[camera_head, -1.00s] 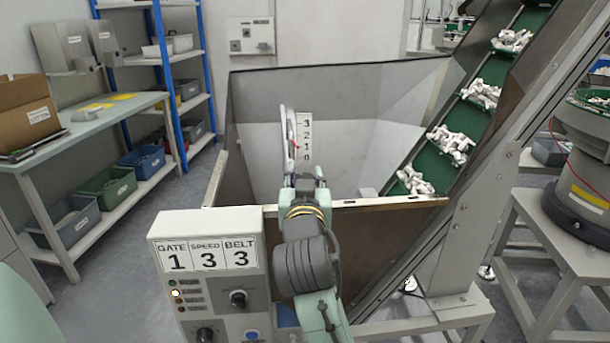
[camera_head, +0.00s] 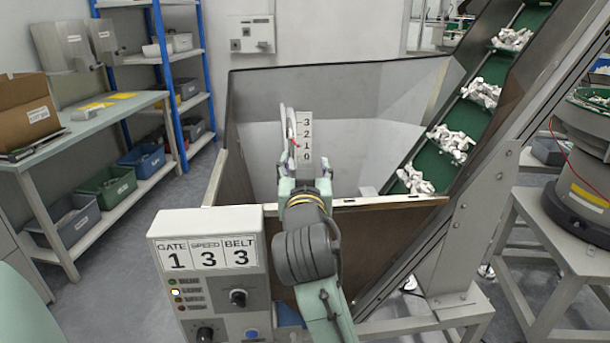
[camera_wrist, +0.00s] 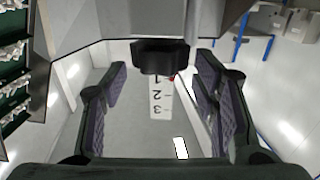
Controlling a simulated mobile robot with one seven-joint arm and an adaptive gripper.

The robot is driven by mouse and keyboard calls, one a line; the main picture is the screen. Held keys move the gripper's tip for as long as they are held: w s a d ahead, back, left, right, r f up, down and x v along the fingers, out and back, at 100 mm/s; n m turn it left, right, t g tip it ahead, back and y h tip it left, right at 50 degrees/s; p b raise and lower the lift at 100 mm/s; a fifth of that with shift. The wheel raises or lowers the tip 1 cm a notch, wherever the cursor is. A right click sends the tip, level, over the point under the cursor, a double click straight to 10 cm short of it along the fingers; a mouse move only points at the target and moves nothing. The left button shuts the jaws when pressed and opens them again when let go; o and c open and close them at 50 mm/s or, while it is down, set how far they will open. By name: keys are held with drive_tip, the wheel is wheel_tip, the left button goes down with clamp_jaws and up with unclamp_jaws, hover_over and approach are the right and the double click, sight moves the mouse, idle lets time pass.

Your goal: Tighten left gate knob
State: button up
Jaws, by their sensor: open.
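A dark knob (camera_wrist: 162,57) shows in the wrist view, between and just beyond my open fingertips. I take it to be the left gate knob; in the head view my arm hides it. My gripper (camera_wrist: 161,72) is open with a gap on both sides of the knob, and I see no contact. In the head view my gripper (camera_head: 304,172) is over the front rim of the hopper. A white scale plate (camera_head: 305,135) numbered 3 to 0 stands just behind it, with a red mark at its left. The plate also shows in the wrist view (camera_wrist: 160,100).
The grey hopper (camera_head: 378,202) surrounds the gripper's far side. A green belt (camera_head: 430,165) carrying white parts rises at right. A control box (camera_head: 208,280) reading gate 1, speed 3, belt 3 stands at front left. A bench (camera_head: 80,135) with bins is further left.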

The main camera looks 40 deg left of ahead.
wheel_tip(320, 180, up, 8)
drive_tip(key=shift+r, duration=0.1)
drive_tip(key=shift+c, duration=0.5)
